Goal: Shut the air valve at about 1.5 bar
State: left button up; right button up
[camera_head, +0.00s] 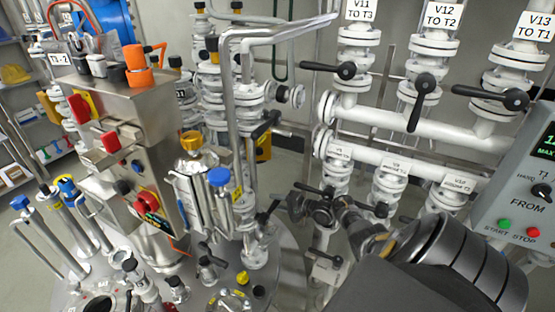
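My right arm comes in from the lower right, and its gripper (325,210) is among the pipes and small valves at lower centre. Dark parts overlap there, so I cannot tell whether its fingers are open or touch a handle. A small valve with a black handle (325,258) is just below it. No label that I can read marks any valve as the air valve, and no pressure gauge reading is legible. My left gripper is not in view.
Valves V11 (345,70) and V13 (515,99) have sideways black levers; V12's lever (420,100) points down. A grey control box (515,195) with knob and buttons is at right. A steel cabinet (150,105) and a vessel top crowded with fittings fill the left.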

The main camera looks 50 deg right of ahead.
jog(key=shift+r, duration=0.1)
jog(key=p+v, duration=0.1)
jog(key=v, duration=0.9)
jog(key=shift+s, duration=0.35)
jog(key=shift+d, duration=0.15)
jog(key=s+a+f+n+g+h, duration=0.15)
jog(key=s+a+f, duration=0.35)
jog(key=f, duration=0.5)
jog(key=s+a+f+n+g, duration=0.3)
jog(key=s+a+f, duration=0.2)
jog(key=f, duration=0.5)
jog(key=s+a+f+n+g+h, duration=0.1)
jog(key=s+a+f+n+g, duration=0.2)
jog(key=s+a+f, duration=0.45)
jog(key=s+a+f+n+g+h, duration=0.1)
jog(key=s+a+f+n+g, duration=0.2)
jog(key=s, duration=0.8)
jog(key=s+a+f+n+g+h, duration=0.1)
jog(key=s+a+f+n+g, duration=0.2)
jog(key=s+a+f+n, duration=0.4)
jog(key=s+a+f, duration=0.2)
jog(key=s+a, duration=0.1)
jog(key=s, duration=0.2)
jog(key=shift+f+g, duration=0.35)
jog(key=shift+f, duration=0.05)
